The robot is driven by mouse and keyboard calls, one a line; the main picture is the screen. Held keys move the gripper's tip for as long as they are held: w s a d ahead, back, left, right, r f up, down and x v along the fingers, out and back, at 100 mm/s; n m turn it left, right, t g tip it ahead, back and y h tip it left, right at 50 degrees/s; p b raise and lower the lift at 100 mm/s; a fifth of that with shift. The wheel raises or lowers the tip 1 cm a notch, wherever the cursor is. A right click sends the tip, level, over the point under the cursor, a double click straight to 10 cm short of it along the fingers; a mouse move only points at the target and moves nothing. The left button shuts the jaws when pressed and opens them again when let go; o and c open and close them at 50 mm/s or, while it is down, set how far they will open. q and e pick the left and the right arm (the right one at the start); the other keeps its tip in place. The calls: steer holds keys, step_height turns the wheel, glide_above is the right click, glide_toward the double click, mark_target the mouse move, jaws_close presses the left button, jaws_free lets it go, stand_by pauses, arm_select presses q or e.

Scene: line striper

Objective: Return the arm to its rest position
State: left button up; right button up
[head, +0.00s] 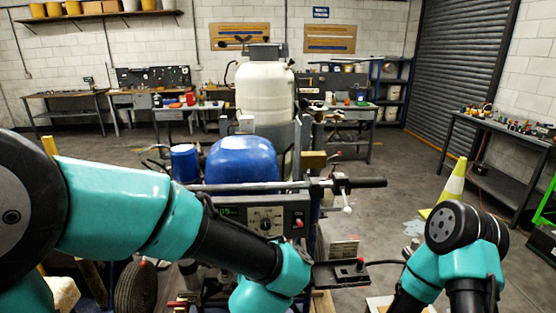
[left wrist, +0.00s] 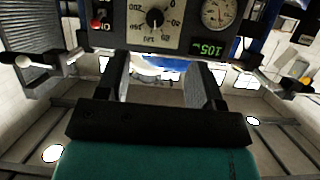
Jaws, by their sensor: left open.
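The line striper (head: 300,235) stands ahead of me, with a white tank, a blue engine cover and a control panel (head: 262,216). The panel carries a dial, a lit green readout and a red-tipped switch. My left arm (head: 130,205) reaches in from the left across the front of the striper. Its gripper is hidden in the head view. In the left wrist view my left gripper (left wrist: 160,65) is open and empty, its two fingers apart below the panel (left wrist: 158,22), which appears upside down. My right arm (head: 460,250) is folded at lower right; its gripper does not show.
A handlebar with a black grip (head: 362,183) sticks out right of the panel. A small dark box with a red button (head: 342,273) sits close to my left wrist. A yellow and white cone (head: 452,185) stands on the floor at right. Workbenches line the walls.

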arm_select(q)
steer(key=w+a+f+g+h, duration=0.1)
steer(key=a+f+g, duration=0.3)
steer(key=f, duration=0.7)
steer(key=a+f+g+h, duration=0.1)
steer(key=a+f, duration=0.5)
steer(key=f, duration=0.5)
steer(key=s+a+f+n+g+h, duration=0.1)
steer(key=s+a+f+g, duration=0.3)
steer(key=s+f, duration=0.3)
steer(key=s+a+f+g+h, duration=0.1)
steer(key=s+a+f+g, duration=0.2)
steer(key=s+f, duration=0.5)
step_height(320, 180, down, 3)
steer(key=shift+a+r+n+g+h, duration=0.1)
steer(key=shift+a+n+g+h, duration=0.25)
steer(key=shift+a, duration=0.25)
